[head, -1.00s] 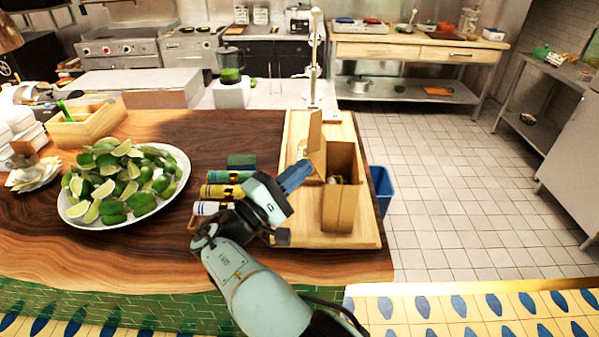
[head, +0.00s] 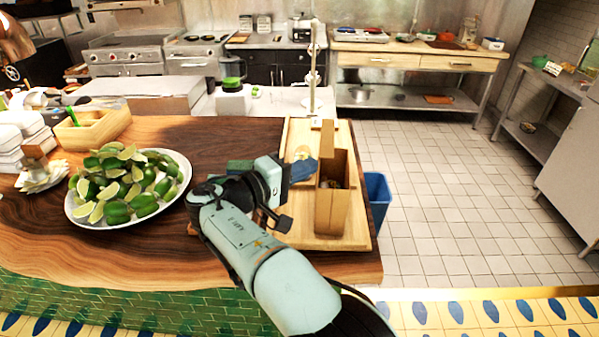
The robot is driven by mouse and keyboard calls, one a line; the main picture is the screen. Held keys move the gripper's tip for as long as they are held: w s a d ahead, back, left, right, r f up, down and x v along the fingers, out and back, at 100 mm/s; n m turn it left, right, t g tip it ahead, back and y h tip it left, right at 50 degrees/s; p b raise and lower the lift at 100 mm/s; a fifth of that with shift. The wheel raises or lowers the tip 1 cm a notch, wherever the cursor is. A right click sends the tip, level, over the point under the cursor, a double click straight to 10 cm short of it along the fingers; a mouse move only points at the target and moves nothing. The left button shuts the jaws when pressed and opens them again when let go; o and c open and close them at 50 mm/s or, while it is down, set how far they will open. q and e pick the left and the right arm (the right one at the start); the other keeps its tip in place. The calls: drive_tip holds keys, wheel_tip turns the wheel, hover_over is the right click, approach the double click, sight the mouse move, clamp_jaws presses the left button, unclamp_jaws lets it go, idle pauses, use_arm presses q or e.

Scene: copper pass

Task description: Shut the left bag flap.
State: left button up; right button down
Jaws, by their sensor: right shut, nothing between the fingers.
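The brown bag (head: 332,209) stands upright on the light wooden board, its top partly open with something dim inside. Its left flap (head: 327,142) stands up nearly vertical above the bag's top. My right gripper (head: 306,168) comes from the lower middle of the head view. Its blue fingers are shut and empty, pointing right beside the bag's upper left side, below the raised flap. I cannot tell whether the fingertips touch the bag or flap. My left gripper is out of view.
The wooden board (head: 301,235) lies at the counter's right end. A white plate of limes (head: 78,211) sits to the left. A blue bin (head: 377,196) stands beyond the counter's right edge.

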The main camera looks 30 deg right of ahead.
use_arm(q)
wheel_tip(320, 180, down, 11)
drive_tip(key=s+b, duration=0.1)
drive_tip(key=b, duration=1)
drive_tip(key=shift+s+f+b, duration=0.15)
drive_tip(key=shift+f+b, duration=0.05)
drive_tip(key=shift+b, duration=0.1)
use_arm(e)
drive_tip(key=s+d+f+m+t+y, duration=0.3)
drive_tip(key=d+m+y, duration=0.4)
drive_tip(key=y, duration=0.5)
drive_tip(key=shift+s+f+m+t, duration=0.15)
drive_tip(key=shift+s+m+t, duration=0.5)
drive_tip(key=shift+s, duration=0.35)
